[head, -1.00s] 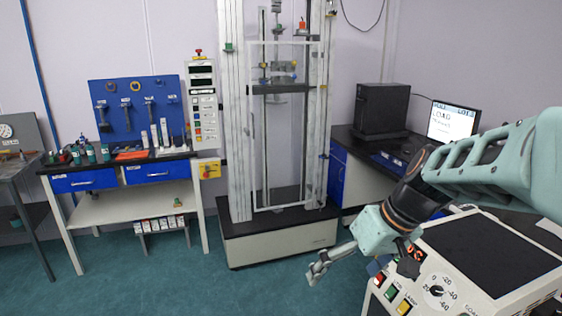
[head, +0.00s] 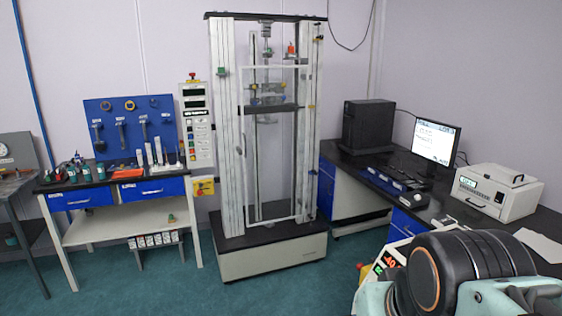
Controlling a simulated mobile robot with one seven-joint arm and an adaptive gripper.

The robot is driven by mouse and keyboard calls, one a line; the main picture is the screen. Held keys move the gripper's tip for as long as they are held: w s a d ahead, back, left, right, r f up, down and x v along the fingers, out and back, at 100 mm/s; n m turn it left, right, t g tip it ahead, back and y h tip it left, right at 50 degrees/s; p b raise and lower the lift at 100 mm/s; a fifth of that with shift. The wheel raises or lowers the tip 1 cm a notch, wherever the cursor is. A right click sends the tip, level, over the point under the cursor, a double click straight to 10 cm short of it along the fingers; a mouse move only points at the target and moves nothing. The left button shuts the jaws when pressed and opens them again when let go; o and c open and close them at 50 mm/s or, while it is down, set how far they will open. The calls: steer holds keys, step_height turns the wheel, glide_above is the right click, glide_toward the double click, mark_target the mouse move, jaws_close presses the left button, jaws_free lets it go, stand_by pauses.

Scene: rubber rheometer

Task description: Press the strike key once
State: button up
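A sliver of a light-coloured control panel (head: 384,262) shows at the bottom right, with a lit red number display (head: 390,261) and a small green light. Most of this panel is hidden behind my arm and cut off by the frame edge. I cannot make out a strike key in this view. My arm's dark joint fills the lower right corner. My gripper is not in view.
A tall test frame (head: 228,130) stands in the middle with a narrow key panel (head: 197,130) at its left. A tool bench (head: 75,237) is at left. A white box instrument (head: 497,193) and a monitor (head: 437,140) are on the right desk. Floor in front is clear.

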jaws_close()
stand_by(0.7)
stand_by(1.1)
